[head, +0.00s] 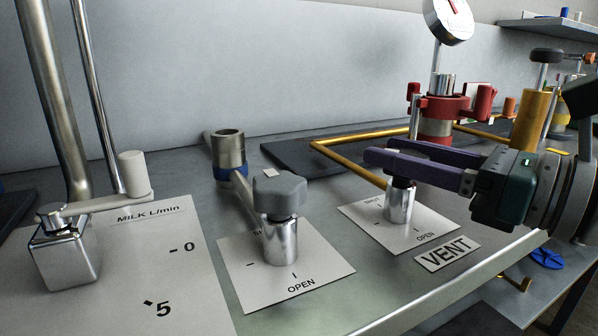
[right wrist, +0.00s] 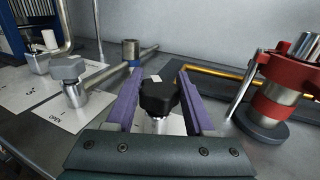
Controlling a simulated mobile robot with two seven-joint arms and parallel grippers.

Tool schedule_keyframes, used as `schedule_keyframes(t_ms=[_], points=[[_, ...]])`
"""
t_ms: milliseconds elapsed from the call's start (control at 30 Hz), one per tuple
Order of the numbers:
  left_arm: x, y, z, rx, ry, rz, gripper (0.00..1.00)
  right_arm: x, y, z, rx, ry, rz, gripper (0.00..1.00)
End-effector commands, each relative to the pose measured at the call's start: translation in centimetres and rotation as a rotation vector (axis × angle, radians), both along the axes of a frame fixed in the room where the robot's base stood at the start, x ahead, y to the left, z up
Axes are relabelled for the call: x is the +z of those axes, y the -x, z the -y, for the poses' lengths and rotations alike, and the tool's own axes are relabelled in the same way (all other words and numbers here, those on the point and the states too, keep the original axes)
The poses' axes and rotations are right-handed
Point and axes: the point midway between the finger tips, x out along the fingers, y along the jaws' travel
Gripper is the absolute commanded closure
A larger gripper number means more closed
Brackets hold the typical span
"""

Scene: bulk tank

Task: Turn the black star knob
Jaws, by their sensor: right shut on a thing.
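The black star knob (right wrist: 159,96) sits on a silver post between the purple fingers of my right gripper (right wrist: 157,78) in the right wrist view. My right gripper is shut on it. In the head view my right gripper (head: 385,157) reaches in from the right, and its fingers hide most of the knob. The knob's silver post (head: 400,206) stands upright on a white plate (head: 365,231) marked OPEN, beside a VENT label (head: 447,254). My left gripper is not in view.
A grey star knob (head: 279,194) on a similar post stands to the left. A milk flow lever (head: 105,203) is at far left. A red clamp fitting (head: 440,108) with a gauge (head: 449,20) stands behind my gripper. A yellow frame (head: 345,163) lies behind the knob.

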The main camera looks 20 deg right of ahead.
Motion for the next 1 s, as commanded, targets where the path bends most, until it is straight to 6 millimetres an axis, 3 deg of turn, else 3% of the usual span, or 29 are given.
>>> schedule_keyframes(t_ms=[33, 200, 1000], points=[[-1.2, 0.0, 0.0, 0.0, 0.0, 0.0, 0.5, -0.5, -0.1, 0.1, 0.045, 0.006, 0.004, 1.0], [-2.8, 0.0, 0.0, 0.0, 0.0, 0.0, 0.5, -0.4, -0.1, 0.1, 0.205, 0.006, 0.004, 1.0], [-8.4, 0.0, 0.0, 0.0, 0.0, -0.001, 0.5, -0.1, 0.2, -0.2, 0.874, -0.001, 0.002, 1.0]])
